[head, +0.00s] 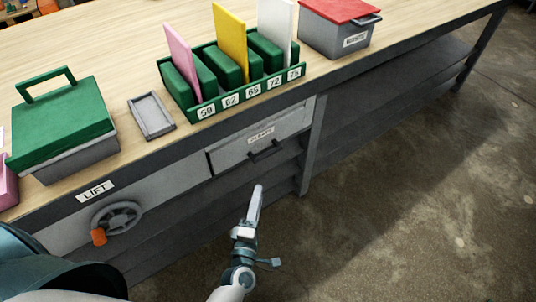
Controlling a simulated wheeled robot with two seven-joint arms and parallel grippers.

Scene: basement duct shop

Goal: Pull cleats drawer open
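The cleats drawer (232,151) is a grey front under the wooden bench top, with a small, hard-to-read label (261,136) and a dark bar handle (266,151). It looks shut or nearly flush; a dark gap shows along its left edge. My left gripper (257,190) is in front of and below the handle in the picture, its pale fingers pointing up toward it. A gap separates the fingertips from the handle in this view. The fingers line up edge-on, so their opening is hidden. My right gripper is not in view.
A handwheel (117,217) with an orange knob sits beneath a LIFT label (95,192). On the bench are a green-lidded box (62,133), a small grey tray (152,116), a green numbered rack (183,99) and a red-lidded box (337,32). Floor at right is clear.

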